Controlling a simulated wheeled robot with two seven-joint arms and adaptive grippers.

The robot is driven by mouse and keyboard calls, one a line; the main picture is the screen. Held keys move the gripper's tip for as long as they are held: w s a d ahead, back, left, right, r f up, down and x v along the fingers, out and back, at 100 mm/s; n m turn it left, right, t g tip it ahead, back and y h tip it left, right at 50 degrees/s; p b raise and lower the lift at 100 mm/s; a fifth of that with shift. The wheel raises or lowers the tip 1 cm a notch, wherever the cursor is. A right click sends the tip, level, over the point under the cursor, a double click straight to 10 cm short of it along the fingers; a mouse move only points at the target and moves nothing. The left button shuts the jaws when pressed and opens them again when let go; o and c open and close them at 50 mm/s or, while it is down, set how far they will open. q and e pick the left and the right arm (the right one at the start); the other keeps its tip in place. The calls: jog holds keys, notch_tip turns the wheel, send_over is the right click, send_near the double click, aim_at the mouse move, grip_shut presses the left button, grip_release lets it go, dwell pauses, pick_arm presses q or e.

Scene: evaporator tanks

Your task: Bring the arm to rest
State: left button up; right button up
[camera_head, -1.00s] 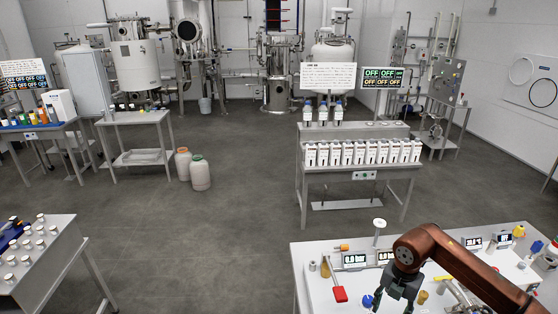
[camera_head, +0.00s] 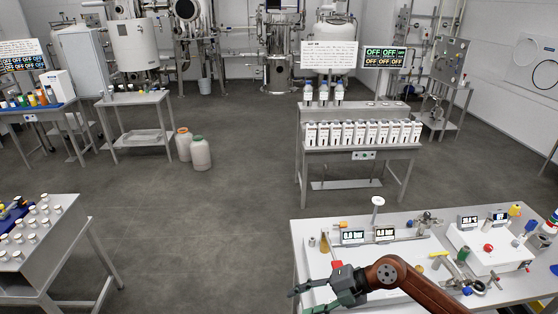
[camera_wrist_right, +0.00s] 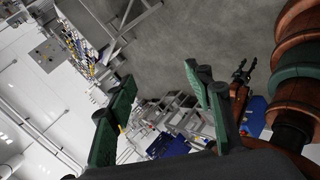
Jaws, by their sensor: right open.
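My right arm comes in from the bottom right of the head view. Its gripper (camera_head: 300,301) points left over the near left edge of the right-hand worktable (camera_head: 300,245). Its green fingers are spread and hold nothing. In the right wrist view the two green fingers (camera_wrist_right: 160,75) stand wide apart with nothing between them. My left gripper does not show in the head view.
The worktable carries two small displays (camera_head: 368,236), a white box (camera_head: 490,250) with a red knob, and loose parts. A bottle bench (camera_head: 360,150) stands behind it. A vial table (camera_head: 75,225) stands at the left. The floor between is clear.

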jog(key=w+a+r+m+t+y, duration=0.1)
jog(key=a+r+m+t+y, duration=0.45)
jog(key=r, duration=0.55)
jog(key=w+d+r+m+t+h, duration=0.1)
jog(key=w+d+m+t+h, duration=0.45)
jog(key=d+m+t, duration=0.65)
jog(key=s+d+f+m+g+h, duration=0.2)
jog(key=d+f+m+h, duration=0.4)
jog(key=d+f, duration=0.4)
jog(key=s+d+f+m+g+h, duration=0.3)
jog(key=d+f+m+h, duration=0.25)
jog(key=d+f, duration=0.45)
jog(key=s+d+f+m+g, duration=0.1)
jog(key=s+f+g, duration=0.4)
jog(key=s+f, duration=0.6)
jog(key=s+d+f+m+g, duration=0.1)
jog(key=s+f+g, duration=0.5)
jog(key=s, duration=1)
notch_tip(320, 180, down, 31)
jog(key=a, duration=0.1)
jog(key=s+f+n+g+b, duration=0.1)
jog(key=s+f, duration=1.8)
jog(key=s, duration=0.1)
jog(key=shift+s+a+y+b, duration=0.15)
jog(key=shift+a+y+b, duration=0.15)
jog(key=shift+y, duration=0.15)
